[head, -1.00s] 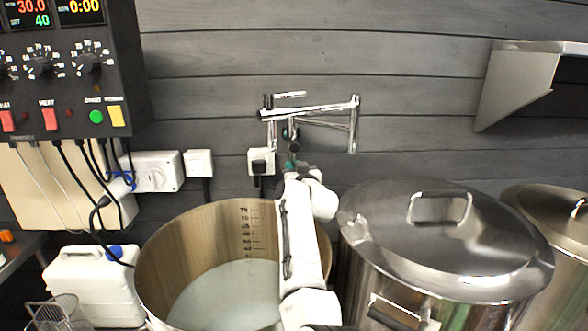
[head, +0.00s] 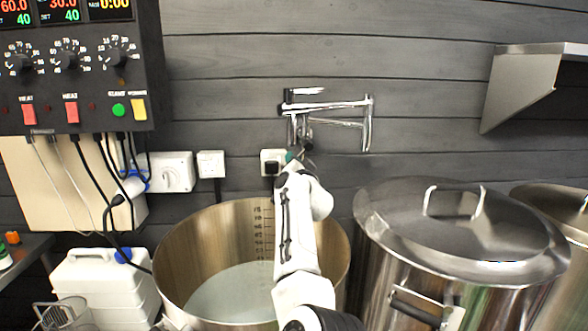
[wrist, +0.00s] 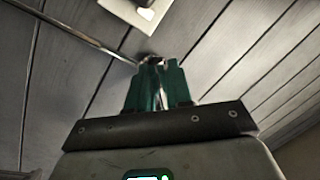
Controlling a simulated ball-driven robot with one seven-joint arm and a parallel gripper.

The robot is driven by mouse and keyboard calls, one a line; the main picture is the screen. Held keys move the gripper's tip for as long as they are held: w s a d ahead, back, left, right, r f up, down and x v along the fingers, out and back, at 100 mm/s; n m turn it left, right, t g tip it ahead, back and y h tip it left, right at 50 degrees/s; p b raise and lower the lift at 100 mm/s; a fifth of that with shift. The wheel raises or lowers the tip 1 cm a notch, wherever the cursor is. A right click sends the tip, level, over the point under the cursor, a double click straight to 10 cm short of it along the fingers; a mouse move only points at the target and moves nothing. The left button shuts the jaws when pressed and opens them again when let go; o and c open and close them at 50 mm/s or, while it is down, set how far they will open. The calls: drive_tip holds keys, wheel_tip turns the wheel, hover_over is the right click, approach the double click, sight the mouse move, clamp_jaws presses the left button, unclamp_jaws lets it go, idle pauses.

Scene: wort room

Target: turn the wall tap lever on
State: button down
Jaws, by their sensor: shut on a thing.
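The chrome wall tap (head: 340,106) is fixed to the grey plank wall above the big open pot, with jointed pipes and a spout hanging at right. My gripper (head: 297,156) is raised below the tap's left end, small in the head view. In the wrist view, the green fingers of my gripper (wrist: 154,62) are closed at the tips on a small metal part, which I take to be the tap lever (wrist: 85,38); a thin rod runs from there to the upper left. The lever's exact angle is hard to make out.
An open steel pot (head: 175,256) holding pale liquid stands under my arm. A lidded steel pot (head: 460,235) is to its right. A control box (head: 85,85) with hanging cables is at left, a wall socket (head: 272,162) beside my gripper, and a steel shelf (head: 525,85) at upper right.

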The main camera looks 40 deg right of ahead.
drive_tip(key=m, duration=0.1)
drive_tip(key=r+m, duration=0.1)
drive_tip(key=a+m+h+p, duration=0.1)
drive_tip(key=m, duration=0.1)
drive_tip(key=shift+w+r, duration=0.35)
drive_tip(key=shift+r, duration=0.05)
drive_tip(key=shift+w+a+r+m+h+p, duration=0.15)
drive_tip(key=shift+r+m+h+p, duration=0.2)
drive_tip(key=shift+m, duration=0.7)
drive_tip(key=shift+a+r+m+h+p, duration=0.1)
drive_tip(key=shift+r+m+h+p, duration=0.25)
drive_tip(key=shift+m, duration=0.7)
drive_tip(key=shift+r, duration=0.1)
drive_tip(key=c, duration=1.2)
unclamp_jaws()
